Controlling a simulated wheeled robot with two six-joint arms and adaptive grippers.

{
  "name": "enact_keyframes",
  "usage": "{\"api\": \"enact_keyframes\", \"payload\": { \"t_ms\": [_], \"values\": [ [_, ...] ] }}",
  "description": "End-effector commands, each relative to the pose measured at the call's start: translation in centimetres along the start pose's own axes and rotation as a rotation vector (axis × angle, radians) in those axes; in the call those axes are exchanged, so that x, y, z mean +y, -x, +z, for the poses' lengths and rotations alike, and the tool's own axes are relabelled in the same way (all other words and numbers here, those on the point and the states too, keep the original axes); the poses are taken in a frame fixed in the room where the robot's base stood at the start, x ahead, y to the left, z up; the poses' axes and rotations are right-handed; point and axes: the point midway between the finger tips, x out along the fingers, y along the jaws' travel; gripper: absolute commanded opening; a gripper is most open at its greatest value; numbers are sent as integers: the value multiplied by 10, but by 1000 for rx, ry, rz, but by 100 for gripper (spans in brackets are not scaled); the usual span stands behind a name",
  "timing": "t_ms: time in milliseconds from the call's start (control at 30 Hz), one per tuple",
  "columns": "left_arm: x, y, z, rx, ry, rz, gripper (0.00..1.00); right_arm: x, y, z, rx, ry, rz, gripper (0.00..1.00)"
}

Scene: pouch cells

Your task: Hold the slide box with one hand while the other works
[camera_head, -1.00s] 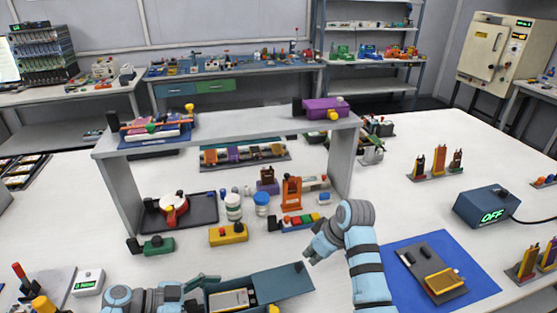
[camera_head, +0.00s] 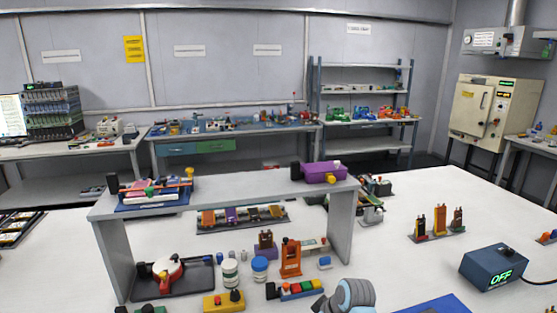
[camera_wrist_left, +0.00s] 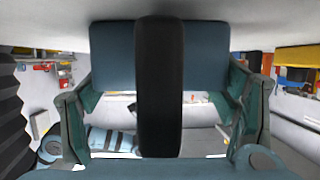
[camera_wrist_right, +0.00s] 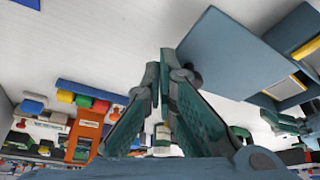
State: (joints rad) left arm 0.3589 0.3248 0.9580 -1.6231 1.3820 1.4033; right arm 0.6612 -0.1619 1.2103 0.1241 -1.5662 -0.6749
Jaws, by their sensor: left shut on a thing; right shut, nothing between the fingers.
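The slide box is below the head view. In the right wrist view its blue-grey panel (camera_wrist_right: 235,55) fills the upper right, with part of an open blue compartment and pale, yellow-edged contents beside it. In the left wrist view, the blue box (camera_wrist_left: 112,65) spans between the fingers of my left gripper (camera_wrist_left: 160,105), which is shut on it. A wide black upright bar hides the middle there. My right gripper (camera_wrist_right: 165,60) is shut and empty, its fingertips close beside the panel; whether they touch it I cannot tell. Only my right arm shows in the head view.
A grey raised shelf (camera_head: 240,190) spans the table, with a purple device (camera_head: 320,172) on top. Below stand white jars, an orange holder (camera_head: 290,260) and a yellow block (camera_head: 224,301). A blue OFF box (camera_head: 493,268) is at right.

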Motion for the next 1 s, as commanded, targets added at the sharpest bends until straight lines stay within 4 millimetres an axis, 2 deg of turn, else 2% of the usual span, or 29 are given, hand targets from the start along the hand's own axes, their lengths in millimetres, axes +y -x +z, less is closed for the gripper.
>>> {"api": "enact_keyframes", "payload": {
  "t_ms": [567, 1000],
  "values": [
    [0, 0, 0, 0, 0, 0, 43, 0, 1, 0, 0, 0, 0, 0],
    [0, 0, 0, 0, 0, 0, 43, 11, 46, -14, 2, 0, 1, 0]
  ]
}}
